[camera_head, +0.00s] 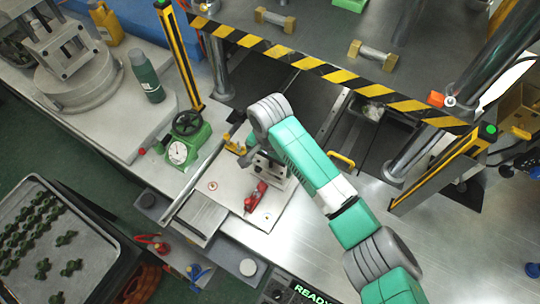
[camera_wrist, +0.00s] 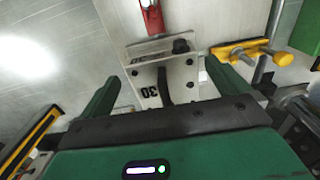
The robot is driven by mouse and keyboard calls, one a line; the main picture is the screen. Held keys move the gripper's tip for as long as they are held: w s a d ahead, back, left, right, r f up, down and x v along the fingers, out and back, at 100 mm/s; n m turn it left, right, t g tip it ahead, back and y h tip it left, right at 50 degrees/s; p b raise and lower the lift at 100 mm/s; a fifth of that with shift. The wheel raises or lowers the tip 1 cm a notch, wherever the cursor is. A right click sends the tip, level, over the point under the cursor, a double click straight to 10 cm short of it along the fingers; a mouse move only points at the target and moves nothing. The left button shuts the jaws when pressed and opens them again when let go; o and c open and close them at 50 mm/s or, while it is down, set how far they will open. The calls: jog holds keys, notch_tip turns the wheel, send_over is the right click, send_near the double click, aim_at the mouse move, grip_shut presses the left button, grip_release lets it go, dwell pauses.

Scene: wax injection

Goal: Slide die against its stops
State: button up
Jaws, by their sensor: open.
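The die, a grey metal block marked "30" (camera_wrist: 150,78), sits between the fingers of my gripper (camera_wrist: 163,88) in the wrist view. The fingers are spread, with a visible gap on the left side; I cannot tell whether the right finger touches the die. In the head view the die (camera_head: 273,168) is partly hidden by my arm and stands on a pale plate (camera_head: 228,190). The stops cannot be made out clearly.
A red toggle clamp (camera_head: 255,197) stands in front of the die, and a yellow-handled clamp (camera_head: 235,145) is to its left. A green dial gauge (camera_head: 186,145) stands further left. A striped yellow-black beam (camera_head: 310,63) crosses above, behind my arm.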

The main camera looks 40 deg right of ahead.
aim_at(273, 165)
notch_tip(273, 165, down, 5)
jog(key=shift+r+b, duration=0.1)
jog(key=shift+b, duration=0.2)
jog(key=c, duration=1.5)
jog(key=shift+c, duration=0.2)
jog(key=shift+w+d+b, duration=0.25)
jog(key=shift+d+b, duration=0.05)
jog(key=shift+d, duration=0.4)
jog(key=o, duration=1.5)
jog(key=shift+o, duration=0.2)
notch_tip(273, 165, up, 8)
jog(key=shift+f+p, duration=0.1)
jog(key=shift+p, duration=0.6)
